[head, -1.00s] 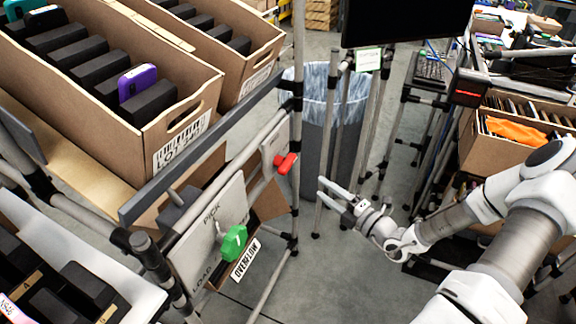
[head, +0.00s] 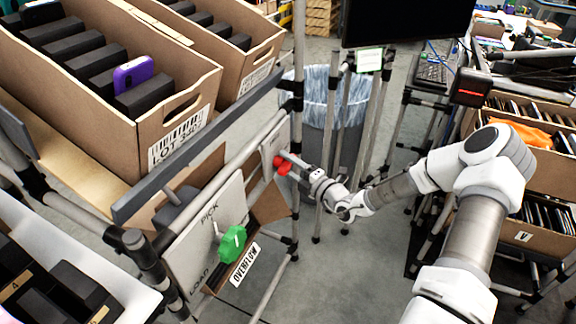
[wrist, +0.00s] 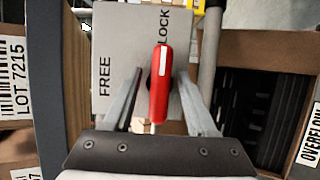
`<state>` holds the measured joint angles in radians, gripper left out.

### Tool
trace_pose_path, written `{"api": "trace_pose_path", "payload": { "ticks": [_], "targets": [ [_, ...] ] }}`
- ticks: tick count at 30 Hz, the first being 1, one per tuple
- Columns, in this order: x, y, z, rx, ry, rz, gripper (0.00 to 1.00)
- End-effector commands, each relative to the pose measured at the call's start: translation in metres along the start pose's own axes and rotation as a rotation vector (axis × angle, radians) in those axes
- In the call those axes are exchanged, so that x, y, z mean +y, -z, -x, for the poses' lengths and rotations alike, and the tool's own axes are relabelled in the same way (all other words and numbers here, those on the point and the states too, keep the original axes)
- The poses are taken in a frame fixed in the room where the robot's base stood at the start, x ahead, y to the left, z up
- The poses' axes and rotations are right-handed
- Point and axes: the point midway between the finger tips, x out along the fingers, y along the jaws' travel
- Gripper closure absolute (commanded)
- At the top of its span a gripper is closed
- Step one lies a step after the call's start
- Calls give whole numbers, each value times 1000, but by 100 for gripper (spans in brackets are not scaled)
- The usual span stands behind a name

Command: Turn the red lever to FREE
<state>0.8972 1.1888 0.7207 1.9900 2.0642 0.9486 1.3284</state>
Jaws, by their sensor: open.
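The red lever (head: 280,167) sits on a grey plate (head: 271,143) on the rack's end frame. In the wrist view the red lever (wrist: 160,85) has a white stripe and points toward the word LOCK on the plate (wrist: 118,45); the word FREE is on the left. My gripper (head: 289,161) is at the lever. In the wrist view my gripper (wrist: 159,82) is open, with one finger on each side of the lever and a visible gap on both sides. The fingers partly hide the lever in the head view.
A green knob (head: 232,243) is on a larger PICK/LOAD panel (head: 205,225) nearby. Cartons (head: 180,120) of dark items sit tilted above on the rack. A lined bin (head: 318,110) stands behind.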

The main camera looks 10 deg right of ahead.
Motion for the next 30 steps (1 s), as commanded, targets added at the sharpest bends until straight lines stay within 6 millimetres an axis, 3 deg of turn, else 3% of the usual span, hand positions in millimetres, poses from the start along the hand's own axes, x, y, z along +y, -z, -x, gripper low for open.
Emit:
{"api": "trace_pose_path", "payload": {
  "ticks": [4,14,30],
  "targets": [
    [0,0,0,0,0,0,43],
    [0,0,0,0,0,0,100],
    [0,0,1,0,-47,115,100]
  ]
}}
